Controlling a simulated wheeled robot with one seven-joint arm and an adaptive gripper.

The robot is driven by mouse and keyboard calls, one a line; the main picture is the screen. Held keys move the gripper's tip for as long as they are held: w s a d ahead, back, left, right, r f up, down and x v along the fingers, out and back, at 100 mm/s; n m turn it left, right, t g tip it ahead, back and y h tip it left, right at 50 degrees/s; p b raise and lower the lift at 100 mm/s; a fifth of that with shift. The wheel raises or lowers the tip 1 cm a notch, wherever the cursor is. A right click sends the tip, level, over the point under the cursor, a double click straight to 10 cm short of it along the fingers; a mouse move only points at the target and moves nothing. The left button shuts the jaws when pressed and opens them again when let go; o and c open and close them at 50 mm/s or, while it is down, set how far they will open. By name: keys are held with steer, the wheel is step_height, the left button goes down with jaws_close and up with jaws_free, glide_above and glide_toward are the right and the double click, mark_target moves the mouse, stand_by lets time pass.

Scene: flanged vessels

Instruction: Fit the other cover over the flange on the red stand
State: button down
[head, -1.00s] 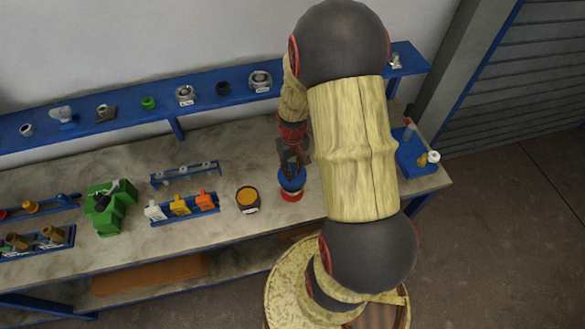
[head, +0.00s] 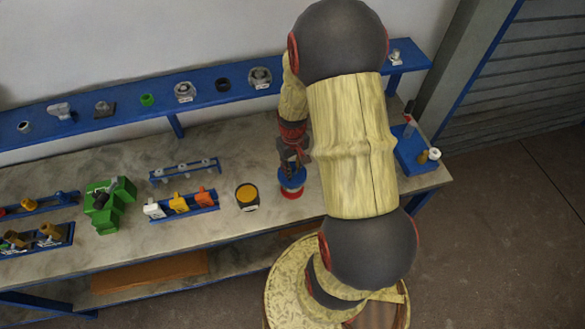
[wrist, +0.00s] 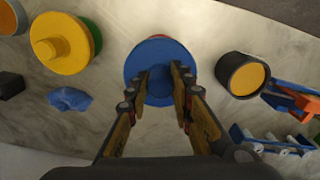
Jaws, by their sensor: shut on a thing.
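A round blue cover (wrist: 143,58) is between the fingers of my gripper (wrist: 166,72) in the wrist view. In the head view the blue cover (head: 292,181) is below my gripper (head: 291,167), directly over the red stand (head: 292,194). A sliver of the red stand (wrist: 170,37) shows past the cover's edge in the wrist view. The cover hides the flange, and I cannot tell whether it touches it. A yellow cover (wrist: 60,45) with a raised knob sits on a green stand (wrist: 94,38) at left in the wrist view; my arm hides them in the head view.
A black cup with an orange top (head: 247,196) stands left of the red stand. A blue rack (head: 185,210) with coloured pieces and a green block (head: 105,204) are further left. A blue faceted piece (wrist: 70,98) lies on the bench. A blue shelf (head: 215,97) runs behind.

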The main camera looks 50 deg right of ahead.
steer(key=shift+f, duration=0.2)
steer(key=shift+f+b, duration=0.35)
steer(key=shift+b, duration=0.05)
steer(key=shift+f+b, duration=1.05)
steer(key=shift+f, duration=0.55)
steer(key=c, duration=1.5)
jaws_free()
steer(key=shift+r, duration=0.1)
step_height(320, 180, up, 12)
steer(key=shift+f, duration=0.1)
